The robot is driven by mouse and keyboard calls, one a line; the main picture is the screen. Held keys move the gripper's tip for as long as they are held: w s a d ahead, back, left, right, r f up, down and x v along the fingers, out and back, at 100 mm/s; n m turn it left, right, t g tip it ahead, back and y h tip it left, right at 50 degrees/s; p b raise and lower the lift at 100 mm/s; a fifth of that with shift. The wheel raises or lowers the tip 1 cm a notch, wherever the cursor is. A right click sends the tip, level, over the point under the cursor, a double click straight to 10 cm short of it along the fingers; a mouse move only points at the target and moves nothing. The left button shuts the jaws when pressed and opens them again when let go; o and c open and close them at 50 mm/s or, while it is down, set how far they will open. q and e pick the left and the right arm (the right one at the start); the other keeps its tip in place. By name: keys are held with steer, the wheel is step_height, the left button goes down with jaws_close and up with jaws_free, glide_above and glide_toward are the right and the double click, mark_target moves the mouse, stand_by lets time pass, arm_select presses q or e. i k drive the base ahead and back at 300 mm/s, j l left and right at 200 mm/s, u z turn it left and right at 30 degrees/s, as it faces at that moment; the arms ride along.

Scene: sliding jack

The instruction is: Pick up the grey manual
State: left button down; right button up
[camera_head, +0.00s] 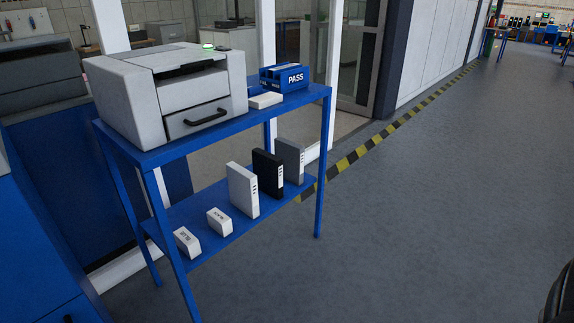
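The grey manual (291,160) stands upright on the lower shelf of the blue table (270,212). It is the rightmost and farthest of three upright manuals. A black manual (267,178) stands next to it and covers part of its left side. A white manual (241,190) stands left of the black one. Neither of my grippers is in view.
Two small white boxes (220,222) (187,242) sit on the lower shelf's near left. A grey printer (170,90) and a blue PASS bin (285,76) stand on the top. Table legs frame the shelf. The floor (430,220) to the right is clear.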

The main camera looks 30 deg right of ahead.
mark_target(293, 153)
steer(key=i+l+u, duration=0.1)
steer(key=i+l, duration=0.2)
steer(key=l, duration=0.15)
steer(key=i+l, duration=0.25)
steer(key=l, duration=0.2)
steer(key=i+l+u, duration=0.15)
steer(key=l, duration=0.3)
steer(key=i+l, duration=0.35)
steer(key=l, duration=0.15)
steer(key=i+l+u, duration=0.15)
steer(key=l, duration=0.35)
steer(key=i+l+u, duration=0.1)
steer(key=i+l, duration=0.2)
steer(key=l, duration=0.2)
steer(key=i+l, duration=0.2)
steer(key=l, duration=0.35)
steer(key=i+l+u, duration=0.15)
steer(key=l, duration=0.4)
